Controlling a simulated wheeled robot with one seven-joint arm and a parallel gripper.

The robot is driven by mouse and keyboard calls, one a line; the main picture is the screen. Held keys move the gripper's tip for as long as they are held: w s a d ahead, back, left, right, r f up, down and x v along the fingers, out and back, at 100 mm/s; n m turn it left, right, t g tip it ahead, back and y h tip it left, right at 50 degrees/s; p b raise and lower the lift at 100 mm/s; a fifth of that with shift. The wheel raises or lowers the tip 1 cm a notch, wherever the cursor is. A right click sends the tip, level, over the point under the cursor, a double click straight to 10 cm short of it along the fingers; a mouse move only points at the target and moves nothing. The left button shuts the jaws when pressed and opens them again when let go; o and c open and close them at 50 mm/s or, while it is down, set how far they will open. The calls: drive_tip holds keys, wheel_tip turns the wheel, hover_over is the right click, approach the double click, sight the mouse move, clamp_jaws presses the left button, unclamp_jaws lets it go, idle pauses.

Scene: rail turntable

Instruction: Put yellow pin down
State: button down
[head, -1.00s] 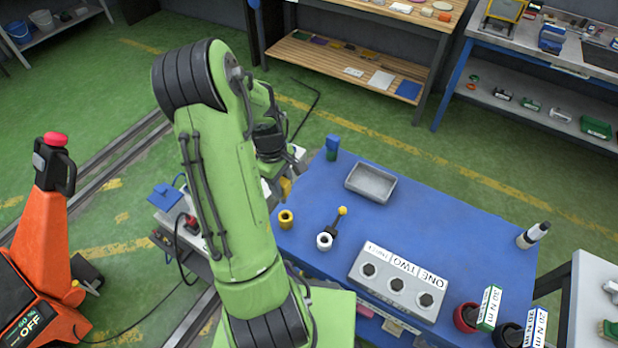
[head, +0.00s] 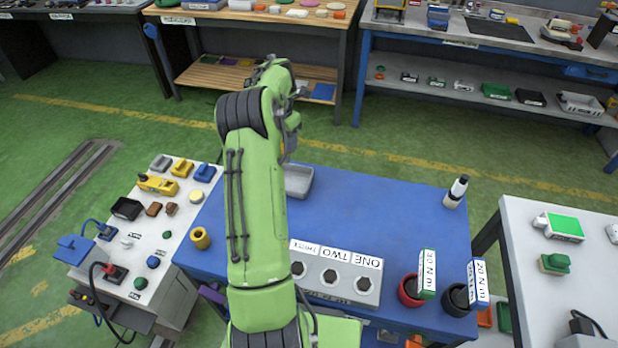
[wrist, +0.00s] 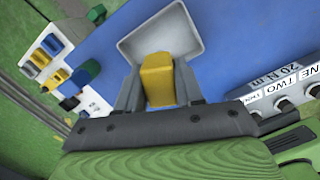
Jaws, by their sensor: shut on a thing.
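My gripper (wrist: 158,84) is shut on the yellow pin (wrist: 157,76), which sits between its two grey fingers in the wrist view. Behind the pin in that view is a grey tray (wrist: 133,46), its near part hidden by pin and fingers. In the head view the gripper is mostly hidden behind my green arm, near the far side of the tray (head: 303,185). The pin appears above or at the tray; I cannot tell whether it touches it.
A cart with switches (head: 150,225) stands left. Table right of the tray is clear.

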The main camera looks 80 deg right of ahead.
sight(286, 162)
drive_tip(key=f, duration=0.9)
drive_tip(key=shift+w, duration=0.2)
drive_tip(key=shift+a+b, duration=0.1)
drive_tip(key=shift+b, duration=0.2)
drive_tip(key=c, duration=0.7)
unclamp_jaws()
drive_tip(key=shift+f, duration=0.15)
drive_tip(key=r, duration=0.4)
drive_tip(key=a+r, duration=0.1)
drive_tip(key=r, duration=0.3)
drive_tip(key=r+p, duration=0.1)
drive_tip(key=r, duration=0.3)
drive_tip(key=shift+w+a+r, duration=0.15)
drive_tip(key=shift+w, duration=0.2)
